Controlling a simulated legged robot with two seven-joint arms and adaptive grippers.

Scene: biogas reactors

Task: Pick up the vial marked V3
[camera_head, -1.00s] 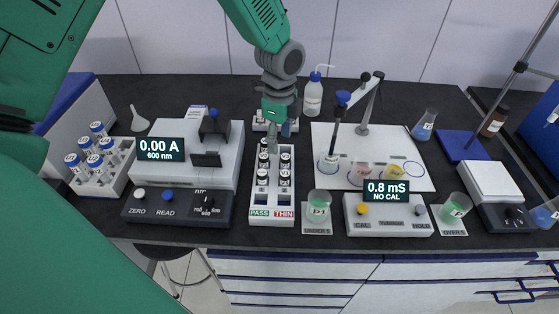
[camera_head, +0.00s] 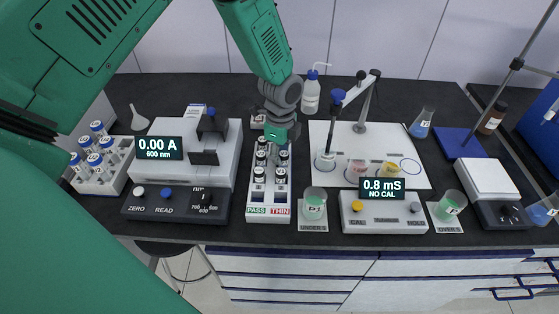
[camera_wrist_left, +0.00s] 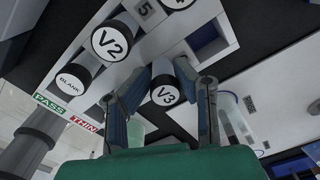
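The vial marked V3 (camera_wrist_left: 165,93) shows its labelled white cap in the left wrist view, between the two fingers of my left gripper (camera_wrist_left: 161,75). The fingers are apart on either side of the cap, with a small gap visible on the left. In the head view my left gripper (camera_head: 279,138) is over the back part of the white vial rack (camera_head: 268,211), and its fingertips are hard to see. The V3 label cannot be read there. The vial's lower body is largely hidden. My right gripper is not in view.
The V2 vial (camera_wrist_left: 111,40) and BLANK vial (camera_wrist_left: 74,79) stand close by in the rack. The spectrophotometer (camera_head: 225,170) is left of the rack. A green beaker (camera_head: 314,205) and the conductivity meter (camera_head: 390,218) are to its right. Another vial rack (camera_head: 98,188) stands far left.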

